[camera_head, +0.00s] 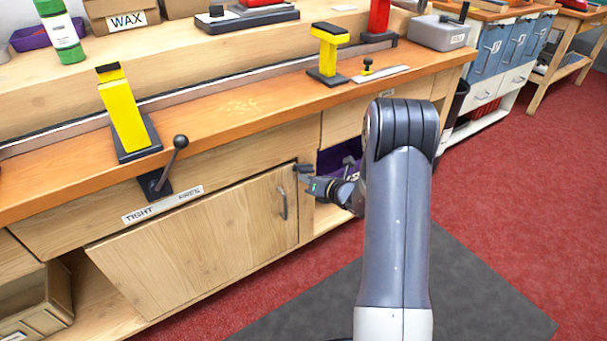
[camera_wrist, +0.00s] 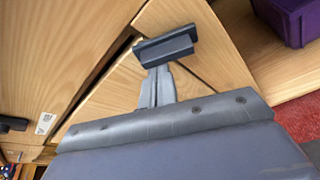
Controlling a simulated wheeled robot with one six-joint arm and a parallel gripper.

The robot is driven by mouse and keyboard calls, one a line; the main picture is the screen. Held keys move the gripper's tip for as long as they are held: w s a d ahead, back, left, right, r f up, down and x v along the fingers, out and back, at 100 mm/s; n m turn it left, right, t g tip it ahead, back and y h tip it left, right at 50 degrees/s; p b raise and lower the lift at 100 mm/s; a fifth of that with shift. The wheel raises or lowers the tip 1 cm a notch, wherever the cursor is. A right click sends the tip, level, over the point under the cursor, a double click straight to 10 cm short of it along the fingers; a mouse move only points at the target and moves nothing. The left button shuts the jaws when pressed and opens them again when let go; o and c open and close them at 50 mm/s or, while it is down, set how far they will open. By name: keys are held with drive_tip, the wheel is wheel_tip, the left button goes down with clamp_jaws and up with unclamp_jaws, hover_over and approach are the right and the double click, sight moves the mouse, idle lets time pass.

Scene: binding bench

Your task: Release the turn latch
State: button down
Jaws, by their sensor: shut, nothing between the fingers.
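The turn latch (camera_head: 303,167) is a short dark bar at the upper right corner of the pale wooden cabinet door (camera_head: 200,240). In the wrist view the latch (camera_wrist: 166,46) lies crosswise just beyond my fingertips, near the door's edge gap. My gripper (camera_head: 311,184) is at the door's right edge, just below the latch. In the wrist view my gripper (camera_wrist: 157,82) has its fingers together and empty. The fingertips overlap the latch's lower edge, and I cannot tell whether they touch it. The door looks closed in its frame.
The door has a grey pull handle (camera_head: 283,203). A lever with a black knob (camera_head: 181,142) sticks out above the door, beside a TIGHT/FREE label (camera_head: 163,204). A purple bin (camera_head: 340,158) sits in the opening to the right. Red floor lies clear at the right.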

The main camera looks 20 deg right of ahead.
drive_tip(key=shift+w+d+r+m+y+p, duration=0.1)
drive_tip(key=shift+d+r+m+y+p, duration=0.1)
drive_tip(key=shift+r+m+y+p, duration=0.7)
drive_tip(key=m+p, duration=0.2)
drive_tip(key=m, duration=0.1)
drive_tip(key=shift+w+d+r+y+p, duration=0.1)
drive_tip(key=shift+d+r+y+p, duration=0.1)
drive_tip(key=shift+d+y+p, duration=0.15)
drive_tip(key=m, duration=0.1)
drive_tip(key=m+y+p, duration=0.1)
drive_tip(key=d+m+t, duration=0.1)
drive_tip(key=m, duration=0.1)
drive_tip(key=shift+w+d+r+p, duration=0.1)
drive_tip(key=shift+w+r+p, duration=0.1)
drive_tip(key=shift+r+p, duration=0.15)
drive_tip(key=shift+d+r, duration=0.1)
drive_tip(key=shift+d, duration=0.15)
